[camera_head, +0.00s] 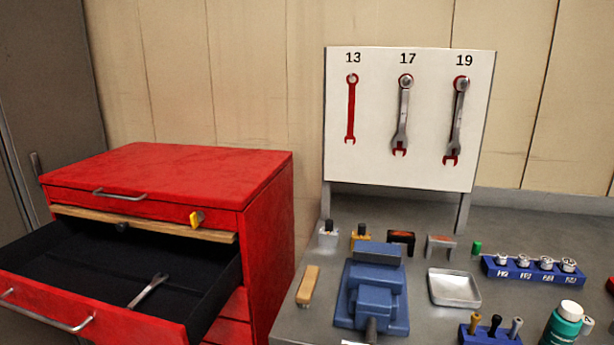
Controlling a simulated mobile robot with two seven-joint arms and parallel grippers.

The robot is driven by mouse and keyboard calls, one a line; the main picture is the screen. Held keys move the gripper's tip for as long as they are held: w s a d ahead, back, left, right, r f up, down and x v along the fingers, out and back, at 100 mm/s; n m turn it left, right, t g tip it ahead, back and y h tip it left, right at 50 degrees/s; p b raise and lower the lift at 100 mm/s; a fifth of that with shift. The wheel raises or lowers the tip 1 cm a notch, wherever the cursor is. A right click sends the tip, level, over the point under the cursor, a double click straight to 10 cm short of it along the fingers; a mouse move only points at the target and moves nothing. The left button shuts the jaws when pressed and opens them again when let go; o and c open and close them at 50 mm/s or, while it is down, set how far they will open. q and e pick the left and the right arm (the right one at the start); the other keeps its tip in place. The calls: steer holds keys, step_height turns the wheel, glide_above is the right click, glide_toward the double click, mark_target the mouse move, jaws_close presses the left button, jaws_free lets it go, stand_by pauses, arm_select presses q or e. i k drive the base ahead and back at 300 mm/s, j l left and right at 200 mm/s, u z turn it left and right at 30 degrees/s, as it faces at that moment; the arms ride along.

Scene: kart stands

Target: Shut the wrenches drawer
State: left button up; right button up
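A red tool cabinet (262,220) stands at the left of the head view. One of its drawers (120,262) is pulled well out and shows a black inside. A silver wrench (148,290) lies in that open drawer. The drawer's front carries a metal bar handle (45,318) at the lower left. I cannot read any label on the drawer. The top drawer (120,198) above it is shut. Neither of my grippers is in view.
A wooden board edge (140,222) sits above the open drawer. To the right, a grey bench (290,322) holds a blue vise (372,295), a metal tray (454,288), a socket rack (530,272) and a green bottle (562,326). A wrench board (385,170) stands behind, with 13 an empty red outline.

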mark_target(78, 276)
steer(key=u, duration=1.5)
